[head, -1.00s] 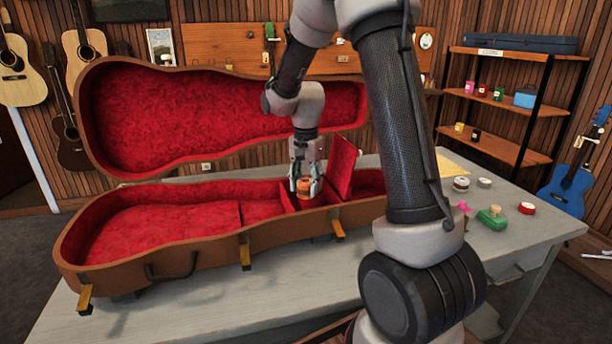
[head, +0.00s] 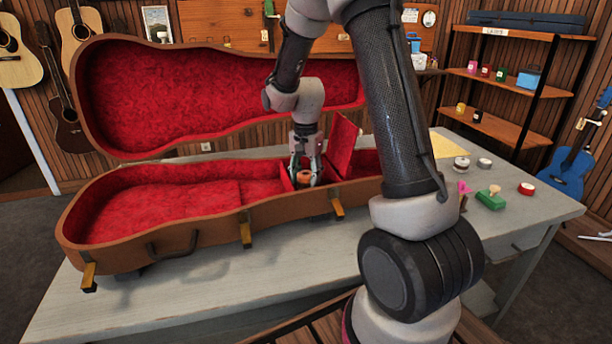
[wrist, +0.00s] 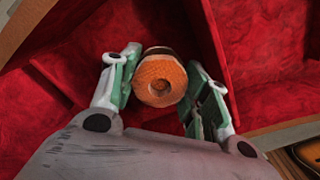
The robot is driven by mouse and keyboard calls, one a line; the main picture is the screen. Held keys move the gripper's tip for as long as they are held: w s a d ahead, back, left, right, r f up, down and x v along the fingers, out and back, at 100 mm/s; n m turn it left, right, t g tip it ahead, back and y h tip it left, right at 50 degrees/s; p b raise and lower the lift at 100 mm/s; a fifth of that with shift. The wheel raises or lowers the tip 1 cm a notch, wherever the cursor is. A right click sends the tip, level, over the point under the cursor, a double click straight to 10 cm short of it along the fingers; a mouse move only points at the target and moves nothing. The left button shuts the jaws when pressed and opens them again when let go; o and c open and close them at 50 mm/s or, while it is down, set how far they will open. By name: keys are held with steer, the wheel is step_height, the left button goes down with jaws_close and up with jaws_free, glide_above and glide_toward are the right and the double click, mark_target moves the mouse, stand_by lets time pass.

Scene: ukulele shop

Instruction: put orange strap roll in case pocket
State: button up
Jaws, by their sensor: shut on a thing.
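The orange strap roll (head: 304,177) is between the fingers of my gripper (head: 305,176), low inside the case's small pocket. In the wrist view the roll (wrist: 159,80) shows its flat orange face with a round centre, and my gripper (wrist: 160,88) is shut on it from both sides. The open brown case (head: 130,262) with red plush lining lies on the table. The case pocket (wrist: 204,55) has red walls around the roll. Its lid flap (head: 342,142) stands raised at the right. I cannot tell whether the roll touches the pocket floor.
The grey table (head: 250,290) has clear room in front of the case. A shelf (head: 505,130) and a blue ukulele (head: 567,172) stand beyond.

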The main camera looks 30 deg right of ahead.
steer(key=o, duration=1.4)
steer(key=shift+w+r, duration=0.1)
steer(key=shift+r, duration=0.45)
steer(key=shift+o, duration=0.9)
steer(key=shift+a+r, duration=0.1)
steer(key=shift+r, duration=2.9)
